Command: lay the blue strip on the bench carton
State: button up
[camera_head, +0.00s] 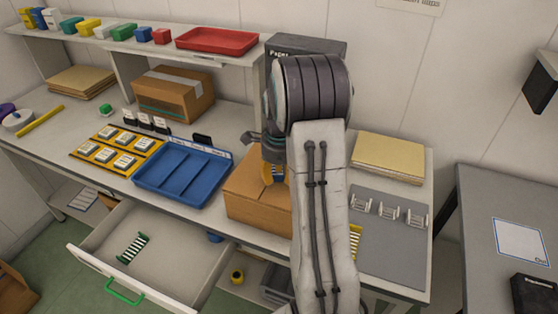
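The bench carton (246,204) is a brown box standing on the bench near its front edge, right of a blue tray. My gripper (271,172) is above or at the top of this carton, with my arm covering the carton's right side. A small dark blue piece with pale marks, likely the blue strip (279,172), shows beside a yellow fingertip. Most of it is hidden. I cannot tell whether the fingers are closed on it or whether it touches the carton.
The blue tray (183,176) is left of the carton. A grey mat (386,245) with pale strips (388,211) lies right of my arm, a yellow strip (355,242) beside the arm. An open drawer (172,268) juts out, holding a green strip (133,248). Another carton (172,93) stands behind.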

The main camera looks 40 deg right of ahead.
notch_tip(320, 180, up, 11)
jog(key=shift+s+a, duration=0.2)
jog(key=shift+s, duration=0.15)
jog(key=shift+r, duration=0.1)
